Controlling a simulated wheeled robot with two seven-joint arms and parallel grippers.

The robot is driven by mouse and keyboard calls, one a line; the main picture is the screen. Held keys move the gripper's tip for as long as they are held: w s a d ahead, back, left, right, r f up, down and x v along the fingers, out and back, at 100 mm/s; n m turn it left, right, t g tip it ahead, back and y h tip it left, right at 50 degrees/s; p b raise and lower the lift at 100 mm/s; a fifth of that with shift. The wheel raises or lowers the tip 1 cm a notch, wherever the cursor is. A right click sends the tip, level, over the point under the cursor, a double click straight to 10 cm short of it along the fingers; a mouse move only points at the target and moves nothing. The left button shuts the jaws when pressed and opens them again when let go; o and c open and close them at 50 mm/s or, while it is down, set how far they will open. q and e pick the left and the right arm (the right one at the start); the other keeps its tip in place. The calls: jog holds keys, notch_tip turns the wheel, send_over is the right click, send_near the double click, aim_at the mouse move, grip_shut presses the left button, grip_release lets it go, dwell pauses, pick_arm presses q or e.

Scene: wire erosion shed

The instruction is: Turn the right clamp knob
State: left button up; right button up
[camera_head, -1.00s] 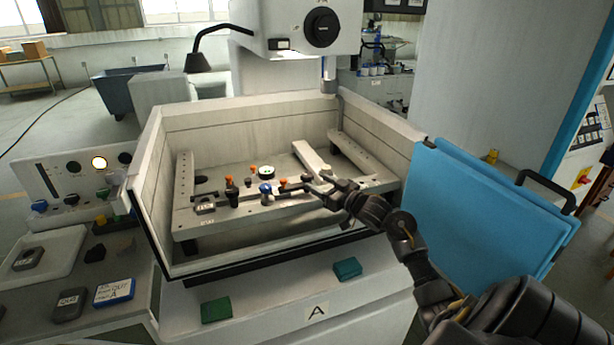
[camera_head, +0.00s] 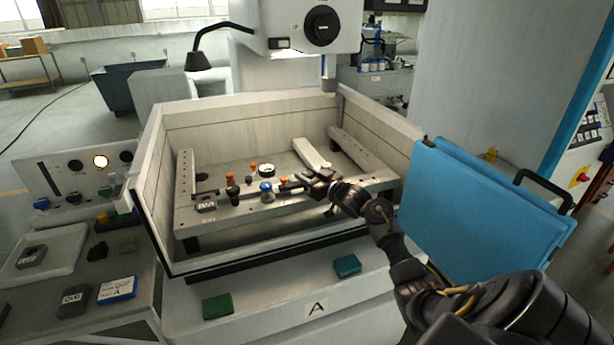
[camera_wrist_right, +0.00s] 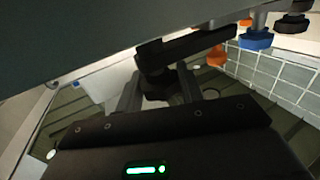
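The clamp fixture (camera_head: 218,216) sits in the white machine tub. My right gripper (camera_head: 314,178) is low over its right end, reaching in from the right. In the right wrist view, a dark knob (camera_wrist_right: 157,86) lies between the two grey fingers of my gripper (camera_wrist_right: 160,92), below a black clamp arm (camera_wrist_right: 200,43). The fingers are close on both sides of the knob, but I cannot tell whether they grip it. My gripper hides this knob in the head view. A blue knob (camera_head: 266,187) and a black knob (camera_head: 232,188) stand to its left. My left gripper is not in view.
The tub's front wall (camera_head: 270,246) and right wall (camera_head: 385,128) border the work area. A machine head (camera_head: 300,28) hangs above the back. A blue panel (camera_head: 475,205) stands right of the tub, near my arm. Orange knobs (camera_head: 284,182) are close to the gripper.

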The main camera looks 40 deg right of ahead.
jog(key=shift+c, duration=1.2)
jog(key=shift+r+m+h, duration=0.1)
jog(key=shift+m+h, duration=0.2)
jog(key=shift+a+m+h+p, duration=0.1)
jog(key=shift+m+h+p, duration=0.5)
jog(key=shift+h, duration=0.3)
jog(key=m+h, duration=0.1)
jog(key=h, duration=0.1)
jog(key=shift+m+h+p, duration=0.3)
jog(key=m+g+h, duration=0.2)
jog(key=m+h, duration=0.1)
jog(key=h, duration=0.2)
jog(key=m+g+h, duration=0.3)
jog(key=h, duration=0.1)
jog(key=shift+m+g, duration=0.4)
jog(key=shift+h, duration=0.4)
jog(key=shift+m+g, duration=0.3)
jog(key=shift+m, duration=0.1)
